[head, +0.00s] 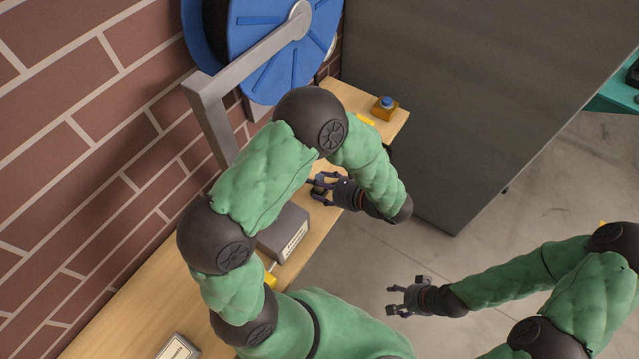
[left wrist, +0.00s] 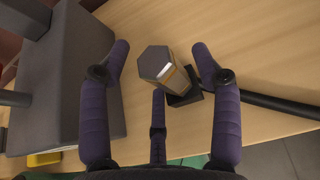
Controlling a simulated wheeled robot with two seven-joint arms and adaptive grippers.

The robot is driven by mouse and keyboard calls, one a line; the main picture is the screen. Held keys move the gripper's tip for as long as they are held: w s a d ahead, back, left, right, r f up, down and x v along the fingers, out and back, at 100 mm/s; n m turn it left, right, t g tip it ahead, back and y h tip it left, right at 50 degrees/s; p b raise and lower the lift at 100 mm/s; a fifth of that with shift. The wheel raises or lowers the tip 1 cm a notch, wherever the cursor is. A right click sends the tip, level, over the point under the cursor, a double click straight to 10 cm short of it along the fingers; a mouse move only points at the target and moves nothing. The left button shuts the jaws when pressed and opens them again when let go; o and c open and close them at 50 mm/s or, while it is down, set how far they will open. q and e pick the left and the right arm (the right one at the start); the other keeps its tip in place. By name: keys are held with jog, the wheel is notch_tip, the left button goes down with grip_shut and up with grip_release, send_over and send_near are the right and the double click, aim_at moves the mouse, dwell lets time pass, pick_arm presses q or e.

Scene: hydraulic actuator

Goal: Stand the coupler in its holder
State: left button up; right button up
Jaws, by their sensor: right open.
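The coupler (left wrist: 155,63), a metal piece with a hexagonal end and a yellowish band, shows in the left wrist view between my left gripper's fingers. Its far end meets a small dark square piece (left wrist: 190,97); I cannot tell whether that is its holder. My left gripper (head: 318,190) is over the bench in the head view. Its fingers also show in the left wrist view (left wrist: 160,52), spread apart with gaps on both sides of the coupler. My right gripper (head: 394,298) is open and empty, over the floor beyond the bench edge.
A grey block with a white label (head: 285,233) stands on the wooden bench (head: 150,285) close by. A black hose or bar (left wrist: 280,105) lies to the right. A blue reel (head: 270,45) and a blue-button box (head: 385,108) are farther back. A brick wall borders the bench.

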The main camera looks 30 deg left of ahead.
pick_arm(q)
jog(key=w+v, duration=0.1)
jog(key=v, duration=1.1)
jog(key=shift+s, duration=0.4)
jog(key=shift+r, duration=0.1)
pick_arm(e)
jog(key=shift+r, duration=0.1)
